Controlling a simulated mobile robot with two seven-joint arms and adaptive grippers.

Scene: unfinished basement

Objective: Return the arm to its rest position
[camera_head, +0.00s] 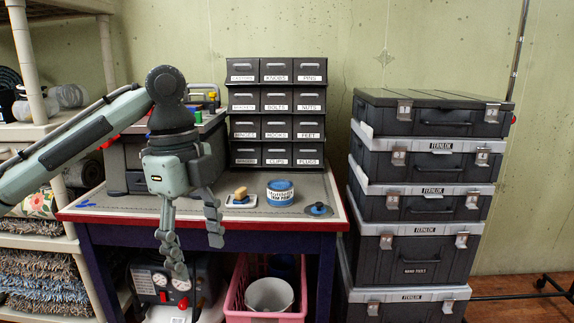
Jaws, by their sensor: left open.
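My left arm comes in from the left and bends down at its dark wrist joint. My left gripper (196,258) hangs with its fingers pointing down, at the front edge of the workbench (150,215). Its two fingers are spread apart and nothing shows between them. The gripper covers part of the bench top and part of a dark toolbox behind it. My right gripper is not in view.
On the bench stand a drawer organizer (278,110), a blue-lidded tin (280,192), a brush (241,197) and a small blue-topped item (318,209). Stacked black cases (425,160) stand at right. A pink basket (265,318) sits below. Shelves (40,130) flank the left.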

